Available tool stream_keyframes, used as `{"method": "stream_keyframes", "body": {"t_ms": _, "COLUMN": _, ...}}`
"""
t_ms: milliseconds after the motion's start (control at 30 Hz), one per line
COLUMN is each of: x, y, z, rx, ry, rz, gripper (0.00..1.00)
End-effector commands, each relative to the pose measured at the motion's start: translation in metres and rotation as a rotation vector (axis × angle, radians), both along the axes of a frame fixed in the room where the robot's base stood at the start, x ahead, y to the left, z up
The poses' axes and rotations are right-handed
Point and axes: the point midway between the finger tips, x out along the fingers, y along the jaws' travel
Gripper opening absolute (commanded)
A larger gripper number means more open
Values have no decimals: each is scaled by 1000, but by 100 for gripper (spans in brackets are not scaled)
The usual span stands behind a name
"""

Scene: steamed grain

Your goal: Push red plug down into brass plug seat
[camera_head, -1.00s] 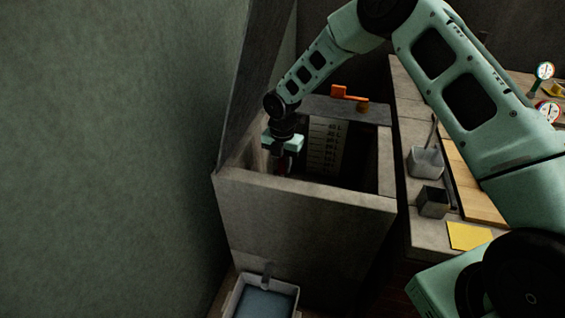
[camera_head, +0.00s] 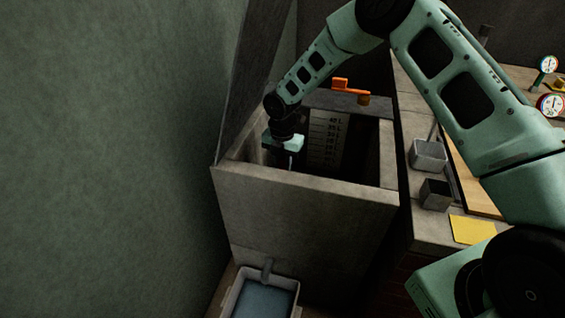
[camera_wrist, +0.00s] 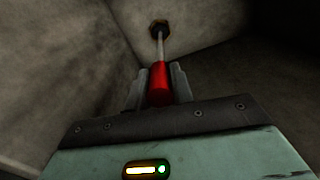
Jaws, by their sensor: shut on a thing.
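The red plug (camera_wrist: 160,84) is a red cylindrical grip with a thin pale metal rod running from its far end. In the wrist view my gripper (camera_wrist: 160,80) is shut on the red grip, one finger on each side. The rod's far end meets the dark, brownish brass plug seat (camera_wrist: 160,27) on the tank's inner surface. I cannot tell how deep it sits in the seat. In the head view my gripper (camera_head: 290,162) reaches down inside the left part of the grey tank (camera_head: 305,207); the plug and seat are hidden there.
A scale board (camera_head: 325,138) stands inside the tank, and an orange lever (camera_head: 350,91) is on its far rim. A basin of water (camera_head: 264,300) sits below a spout (camera_head: 267,269) in front. A wall is close at left. A counter at right holds two grey containers (camera_head: 429,155).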

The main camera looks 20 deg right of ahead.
Motion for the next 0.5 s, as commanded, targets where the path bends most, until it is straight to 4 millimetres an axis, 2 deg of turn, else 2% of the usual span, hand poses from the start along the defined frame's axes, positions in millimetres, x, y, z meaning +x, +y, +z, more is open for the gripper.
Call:
{"method": "stream_keyframes", "body": {"t_ms": 33, "x": 0, "y": 0, "z": 0, "rx": 0, "ry": 0, "rz": 0, "gripper": 0}}
{"method": "stream_keyframes", "body": {"t_ms": 67, "x": 0, "y": 0, "z": 0, "rx": 0, "ry": 0, "rz": 0, "gripper": 31}}
{"method": "stream_keyframes", "body": {"t_ms": 100, "x": 0, "y": 0, "z": 0, "rx": 0, "ry": 0, "rz": 0, "gripper": 43}}
{"method": "stream_keyframes", "body": {"t_ms": 133, "x": 0, "y": 0, "z": 0, "rx": 0, "ry": 0, "rz": 0, "gripper": 48}}
{"method": "stream_keyframes", "body": {"t_ms": 367, "x": 0, "y": 0, "z": 0, "rx": -1, "ry": 1, "rz": 0, "gripper": 48}}
{"method": "stream_keyframes", "body": {"t_ms": 500, "x": 0, "y": 0, "z": 6, "rx": 0, "ry": 0, "rz": 0, "gripper": 48}}
